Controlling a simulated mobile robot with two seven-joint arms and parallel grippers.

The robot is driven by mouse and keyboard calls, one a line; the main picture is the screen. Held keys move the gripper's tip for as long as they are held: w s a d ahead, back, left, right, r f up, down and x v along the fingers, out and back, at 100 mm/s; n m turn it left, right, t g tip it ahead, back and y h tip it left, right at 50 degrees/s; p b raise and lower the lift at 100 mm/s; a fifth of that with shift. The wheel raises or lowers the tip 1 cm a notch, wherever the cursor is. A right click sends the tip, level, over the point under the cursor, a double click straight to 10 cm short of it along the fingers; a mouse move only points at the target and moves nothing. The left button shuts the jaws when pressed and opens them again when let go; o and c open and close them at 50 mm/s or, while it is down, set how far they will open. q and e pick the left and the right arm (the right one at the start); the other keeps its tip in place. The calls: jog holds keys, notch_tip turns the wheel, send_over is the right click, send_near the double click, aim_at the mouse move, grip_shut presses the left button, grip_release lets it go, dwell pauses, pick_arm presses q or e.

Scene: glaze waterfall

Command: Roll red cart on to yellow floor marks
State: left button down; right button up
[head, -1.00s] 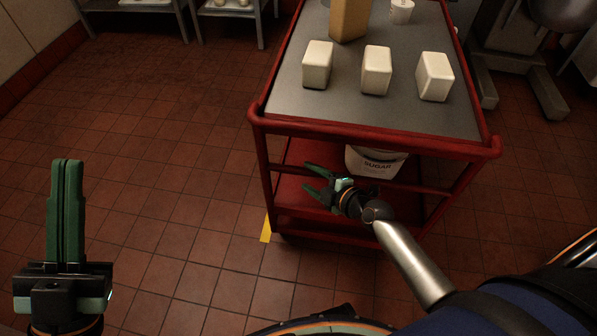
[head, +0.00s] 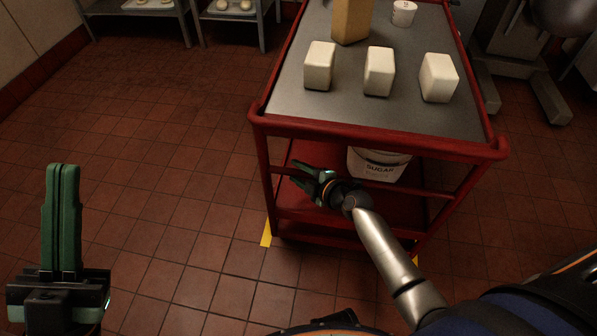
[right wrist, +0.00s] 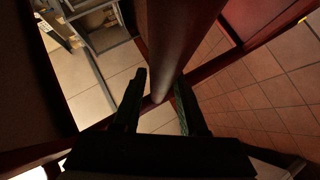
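The red cart (head: 375,146) stands at the right of centre in the head view, its near end facing me. Yellow floor marks show at its near left foot (head: 266,233) and, partly hidden by my arm, near its right foot (head: 415,260). My right gripper (head: 306,178) is at the cart's near left side, below the top rail. In the right wrist view a red cart bar (right wrist: 176,45) runs between its spread fingers (right wrist: 160,90); I cannot tell whether they touch it. My left gripper (head: 62,168) is shut and empty, over the floor at left.
Three pale blocks (head: 379,72), a tan carton (head: 352,20) and a white cup (head: 404,12) stand on the cart top. A sugar tub (head: 378,165) sits on its lower shelf. Metal racks stand at the back, a mixer stand (head: 515,75) at right. Floor to the left is clear.

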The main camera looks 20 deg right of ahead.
grip_shut()
dwell(1.0)
